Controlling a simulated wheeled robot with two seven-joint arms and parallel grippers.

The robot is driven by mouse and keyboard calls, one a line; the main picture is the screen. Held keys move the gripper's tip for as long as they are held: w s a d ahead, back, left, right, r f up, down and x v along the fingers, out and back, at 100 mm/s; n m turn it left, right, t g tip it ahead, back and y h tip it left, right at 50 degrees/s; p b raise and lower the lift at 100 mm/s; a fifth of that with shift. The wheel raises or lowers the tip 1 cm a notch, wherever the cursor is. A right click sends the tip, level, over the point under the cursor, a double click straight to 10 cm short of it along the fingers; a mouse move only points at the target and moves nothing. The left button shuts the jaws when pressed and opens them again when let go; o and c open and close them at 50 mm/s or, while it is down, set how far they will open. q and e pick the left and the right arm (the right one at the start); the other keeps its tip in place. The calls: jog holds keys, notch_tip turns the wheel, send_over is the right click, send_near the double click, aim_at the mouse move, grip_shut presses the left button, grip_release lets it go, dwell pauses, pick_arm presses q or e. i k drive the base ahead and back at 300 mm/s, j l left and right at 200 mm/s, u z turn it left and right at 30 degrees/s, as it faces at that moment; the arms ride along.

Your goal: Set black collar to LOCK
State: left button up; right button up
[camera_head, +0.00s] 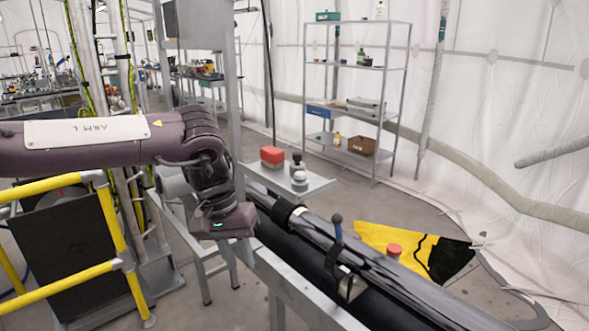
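A dark tube (395,285) runs from the middle of the view to the lower right along a grey metal frame. A black ring that looks like the black collar (284,211) sits around the tube, with a pale band at its edge. No LOCK marking is readable. My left arm comes in from the left, and my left gripper (222,222) points down just left of the ring, apparently apart from it. Its fingers are not clear. My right gripper is out of view.
A small grey tray (315,186) behind the tube holds a red box (271,156) and small round parts. Yellow railing (112,222) stands at left. A metal upright (231,90) rises behind my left arm. A yellow-black mat (430,250) lies on the floor at right.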

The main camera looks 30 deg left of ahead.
aim_at(282, 209)
jog(key=i+j+z, duration=0.15)
jog(key=j+z, duration=0.25)
jog(key=j, duration=0.9)
jog(key=j+z, duration=0.4)
jog(key=j, duration=0.95)
jog(key=i+j+z, duration=0.15)
jog(key=j+z, duration=0.7)
jog(key=j, duration=0.15)
jog(key=j+z, duration=0.4)
jog(key=j, duration=0.15)
